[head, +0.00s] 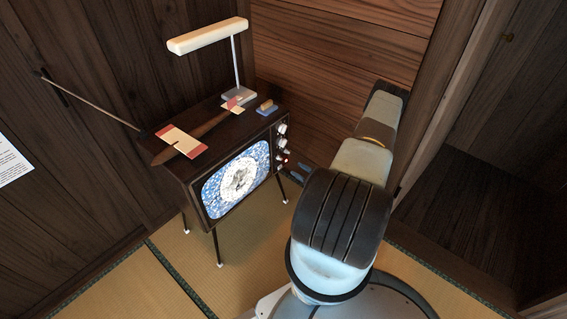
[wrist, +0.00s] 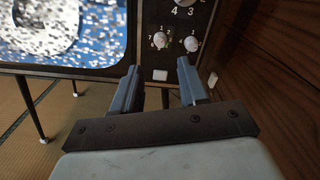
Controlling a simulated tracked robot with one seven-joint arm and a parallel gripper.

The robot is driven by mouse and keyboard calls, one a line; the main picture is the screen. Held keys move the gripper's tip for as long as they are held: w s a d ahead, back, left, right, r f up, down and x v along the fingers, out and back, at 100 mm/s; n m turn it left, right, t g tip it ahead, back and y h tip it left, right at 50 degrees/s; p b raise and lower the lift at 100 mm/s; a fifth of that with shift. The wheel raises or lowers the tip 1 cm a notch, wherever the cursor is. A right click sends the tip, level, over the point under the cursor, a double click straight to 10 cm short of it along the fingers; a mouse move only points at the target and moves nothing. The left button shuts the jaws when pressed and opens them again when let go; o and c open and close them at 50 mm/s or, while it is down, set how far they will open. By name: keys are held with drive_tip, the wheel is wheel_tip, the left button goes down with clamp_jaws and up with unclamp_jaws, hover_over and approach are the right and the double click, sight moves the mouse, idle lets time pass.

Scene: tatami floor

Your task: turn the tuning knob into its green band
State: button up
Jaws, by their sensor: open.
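The wrist view shows two small pale knobs side by side, a left one (wrist: 160,41) and a right one (wrist: 192,44), below a larger dial (wrist: 185,3) cut off by the top edge. I cannot tell which is the tuning knob, and I see no green band. My gripper (wrist: 158,67) is open and empty, its fingers apart below the small knobs; no contact shows.
A wooden wall (wrist: 265,65) stands close on the right. Tatami (head: 110,285) is clear in front.

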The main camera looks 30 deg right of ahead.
sight(280, 158)
drive_tip(key=x, duration=0.9)
drive_tip(key=shift+c, duration=0.2)
